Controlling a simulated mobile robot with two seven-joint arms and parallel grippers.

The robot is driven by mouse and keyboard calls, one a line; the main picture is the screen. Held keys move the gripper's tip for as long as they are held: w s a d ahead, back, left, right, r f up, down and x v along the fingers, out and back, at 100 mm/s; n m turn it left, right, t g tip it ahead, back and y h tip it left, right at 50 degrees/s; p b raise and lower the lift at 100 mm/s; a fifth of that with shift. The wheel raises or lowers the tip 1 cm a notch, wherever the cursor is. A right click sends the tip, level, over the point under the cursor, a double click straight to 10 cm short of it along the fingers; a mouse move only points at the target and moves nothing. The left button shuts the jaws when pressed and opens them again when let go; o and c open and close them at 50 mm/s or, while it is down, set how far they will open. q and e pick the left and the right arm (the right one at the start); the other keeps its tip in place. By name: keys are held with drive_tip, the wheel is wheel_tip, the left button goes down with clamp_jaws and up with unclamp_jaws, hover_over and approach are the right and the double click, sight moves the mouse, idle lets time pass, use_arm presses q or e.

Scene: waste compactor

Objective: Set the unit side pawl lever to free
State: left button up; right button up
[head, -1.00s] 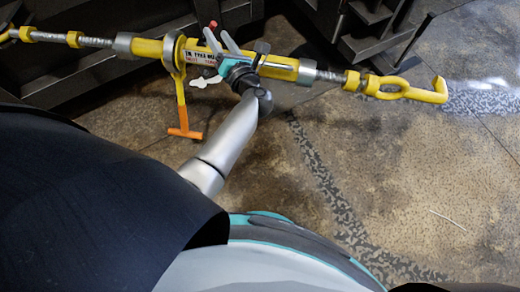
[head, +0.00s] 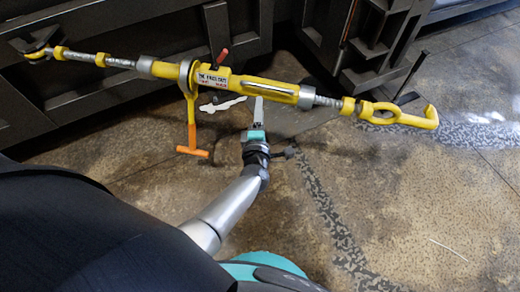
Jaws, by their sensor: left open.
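The yellow ratchet turnbuckle (head: 245,85) runs across the upper view from the dark container on the left to a hook at right. A small red-tipped pawl lever (head: 223,57) stands up from its middle, tilted to the right. A ratchet handle (head: 191,115) with an orange T-grip hangs down just left of the lever. My left gripper (head: 258,104) is open, below the turnbuckle and to the right of the lever. Its fingers point up the picture, seen nearly edge-on, and it holds nothing. I cannot tell its gap to the yellow body. My right gripper is not in view.
A dark ribbed metal container (head: 100,75) fills the upper left, with a dark stepped frame (head: 375,45) at upper right. A white flat piece (head: 222,104) shows below the turnbuckle. The speckled floor (head: 420,200) at right is clear.

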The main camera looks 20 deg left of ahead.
use_arm(q)
drive_tip(key=s+d+f+m+g+h+p, duration=0.2)
drive_tip(key=s+d+f+m+h, duration=0.1)
drive_tip(key=s+f+m, duration=0.4)
wheel_tip(320, 180, down, 3)
drive_tip(key=m+h, duration=0.1)
drive_tip(key=m, duration=0.2)
drive_tip(key=shift+g+h, duration=0.3)
drive_tip(key=shift+g, duration=0.1)
drive_tip(key=shift+s+r, duration=0.1)
